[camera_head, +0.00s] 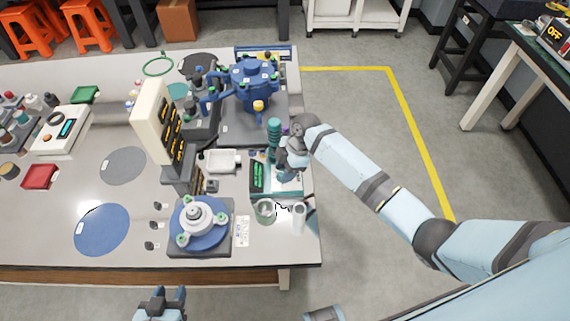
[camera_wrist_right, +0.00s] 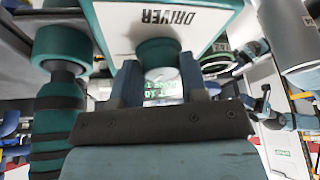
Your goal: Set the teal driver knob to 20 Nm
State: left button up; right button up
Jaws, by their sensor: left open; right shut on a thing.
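The teal driver unit (camera_head: 262,190) stands near the right edge of the bench, with a green display (camera_head: 258,175) on top. Its white face marked DRIVER (camera_wrist_right: 165,18) shows in the right wrist view. My right gripper (camera_wrist_right: 158,82) is shut on the teal knob (camera_wrist_right: 158,50), one finger on each side. A small green readout (camera_wrist_right: 163,92) shows between the fingers, upside down and partly hidden; I cannot read its value surely. In the head view my right gripper (camera_head: 288,165) hides the knob. My left gripper (camera_head: 162,303) is open and empty in front of the bench.
A ribbed teal driver handle (camera_head: 273,135) stands upright beside the right gripper. A blue valve body (camera_head: 252,85) stands behind, and a blue flanged fixture (camera_head: 199,222) in front left. A display tower (camera_head: 160,125) stands to the left. The bench's front left is mostly clear.

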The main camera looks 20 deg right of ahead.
jog(key=shift+s+r+m+t+p, duration=0.2)
jog(key=shift+m+t+p, duration=0.1)
jog(key=shift+m+p, duration=0.5)
jog(key=shift+a+f+m+t+p, duration=0.15)
jog(key=shift+m+t+p, duration=0.2)
jog(key=shift+m+p, duration=0.5)
jog(key=shift+d+f+m+t+p, duration=0.1)
jog(key=shift+m+t+p, duration=0.25)
jog(key=shift+m+p, duration=0.45)
jog(key=shift+s, duration=0.1)
jog(key=o, duration=0.9)
jog(key=shift+r, duration=0.1)
jog(key=shift+d+r, duration=0.2)
jog(key=shift+r, duration=0.15)
jog(key=v, duration=1.2)
jog(key=shift+r+b, duration=0.3)
jog(key=shift+r, duration=0.1)
